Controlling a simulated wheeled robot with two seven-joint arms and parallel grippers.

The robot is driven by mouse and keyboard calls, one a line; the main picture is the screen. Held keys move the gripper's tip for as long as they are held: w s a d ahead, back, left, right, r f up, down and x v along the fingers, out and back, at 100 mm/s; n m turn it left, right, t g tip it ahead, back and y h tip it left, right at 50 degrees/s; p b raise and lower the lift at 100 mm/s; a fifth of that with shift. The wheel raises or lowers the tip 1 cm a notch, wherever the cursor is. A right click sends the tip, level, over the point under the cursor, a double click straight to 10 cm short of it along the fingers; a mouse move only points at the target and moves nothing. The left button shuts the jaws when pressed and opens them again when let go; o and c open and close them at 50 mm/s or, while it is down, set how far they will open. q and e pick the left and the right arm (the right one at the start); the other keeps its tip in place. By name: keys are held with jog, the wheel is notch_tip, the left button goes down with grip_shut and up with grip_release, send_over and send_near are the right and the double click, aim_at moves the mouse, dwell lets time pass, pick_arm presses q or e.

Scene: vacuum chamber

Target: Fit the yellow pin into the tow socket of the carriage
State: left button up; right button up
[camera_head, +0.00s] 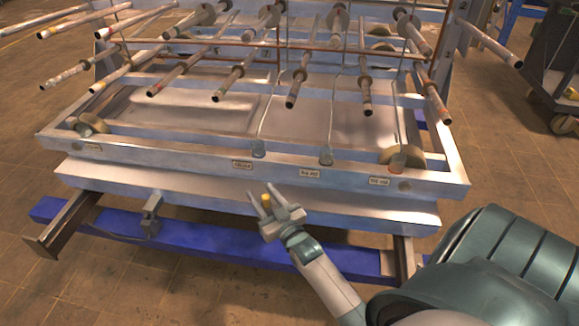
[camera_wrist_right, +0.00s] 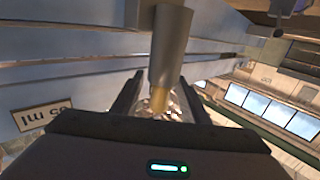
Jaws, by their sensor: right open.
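The yellow pin (camera_head: 266,201) shows as a small yellow piece between the fingers of my right gripper (camera_head: 264,199), close in front of the carriage's lower front edge. My right gripper is open around it. In the right wrist view, the yellow part (camera_wrist_right: 160,100) sits between the two dark fingers, at the end of a grey cylinder (camera_wrist_right: 170,48). I cannot tell whether this cylinder is the tow socket or part of the pin, nor how deep any fit is. The carriage (camera_head: 250,190) is a grey metal frame. My left gripper is not in view.
Long rods (camera_head: 300,75) stick out above the carriage towards me. A blue beam (camera_head: 205,240) with a small metal bracket (camera_head: 152,208) runs low along its front. A dark cart (camera_head: 550,75) stands at the far right. The tiled floor in front is clear.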

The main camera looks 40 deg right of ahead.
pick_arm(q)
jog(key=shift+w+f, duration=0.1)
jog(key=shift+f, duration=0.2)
pick_arm(e)
jog(key=s+a, duration=0.2)
jog(key=s, duration=1.4)
jog(key=s+a+f+n+g+y+p, duration=0.1)
jog(key=s+a+f+g+p, duration=0.25)
jog(key=f, duration=0.35)
jog(key=s+a+f+g+y+p, duration=0.15)
jog(key=a+f, duration=0.25)
jog(key=f, duration=0.4)
jog(key=s+a+f+n+g+y+p, duration=0.1)
jog(key=s+a+f+g+p, duration=0.25)
jog(key=f, duration=0.35)
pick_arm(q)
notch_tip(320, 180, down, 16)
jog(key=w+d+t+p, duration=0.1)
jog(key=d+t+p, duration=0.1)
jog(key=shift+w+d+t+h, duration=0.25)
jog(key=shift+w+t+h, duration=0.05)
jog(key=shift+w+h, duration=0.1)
pick_arm(e)
jog(key=s+a+f+n+g, duration=0.1)
jog(key=s+a+f+g, duration=0.3)
jog(key=s+f, duration=0.3)
jog(key=shift+s+a+f+n, duration=0.15)
jog(key=shift+s+f+n, duration=0.2)
jog(key=shift+s, duration=0.7)
jog(key=shift+r, duration=0.1)
